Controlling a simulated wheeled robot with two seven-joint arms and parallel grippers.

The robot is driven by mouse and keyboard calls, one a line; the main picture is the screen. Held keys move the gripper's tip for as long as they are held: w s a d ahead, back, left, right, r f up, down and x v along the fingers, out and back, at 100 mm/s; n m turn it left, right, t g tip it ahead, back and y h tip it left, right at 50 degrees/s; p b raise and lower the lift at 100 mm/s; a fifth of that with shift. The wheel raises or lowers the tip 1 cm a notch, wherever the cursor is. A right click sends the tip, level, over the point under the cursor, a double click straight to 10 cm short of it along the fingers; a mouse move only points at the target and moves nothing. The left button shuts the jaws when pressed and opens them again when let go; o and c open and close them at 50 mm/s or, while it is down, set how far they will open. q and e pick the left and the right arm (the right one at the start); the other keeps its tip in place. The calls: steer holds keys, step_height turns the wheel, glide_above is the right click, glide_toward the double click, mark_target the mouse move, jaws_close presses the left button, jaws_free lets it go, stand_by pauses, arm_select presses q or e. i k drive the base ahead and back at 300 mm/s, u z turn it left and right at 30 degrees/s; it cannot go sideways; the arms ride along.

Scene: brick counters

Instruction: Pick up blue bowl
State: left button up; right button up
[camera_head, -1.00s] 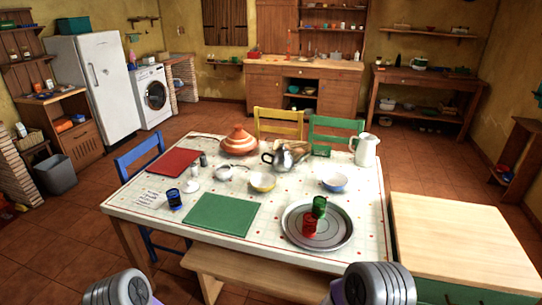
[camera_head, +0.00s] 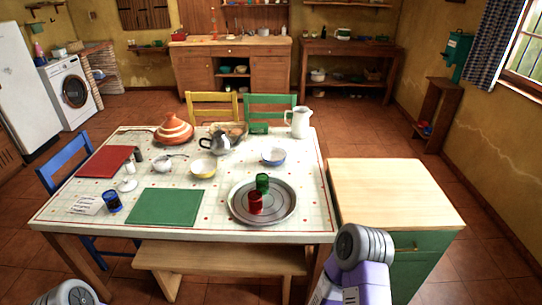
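A white bowl with a blue outside (camera_head: 273,157) stands on the table with the patterned white cloth (camera_head: 110,204), behind the round metal tray. A bowl with a yellow outside (camera_head: 203,167) stands to its left. Parts of my two arms show at the bottom edge, one at the lower left and one at the lower middle right, both well short of the bowls. My grippers themselves are not visible.
The metal tray (camera_head: 285,212) holds a red cup (camera_head: 255,203) and a green cup (camera_head: 262,183). A white pitcher (camera_head: 298,122) stands behind the blue bowl, to the right. A bench (camera_head: 220,258) lies along the table's front. A bare-topped wooden cabinet (camera_head: 395,192) stands at the right.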

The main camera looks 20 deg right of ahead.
mark_target(272, 157)
steer(key=z, duration=1.1)
steer(key=i, duration=0.9)
steer(key=u, duration=1.6)
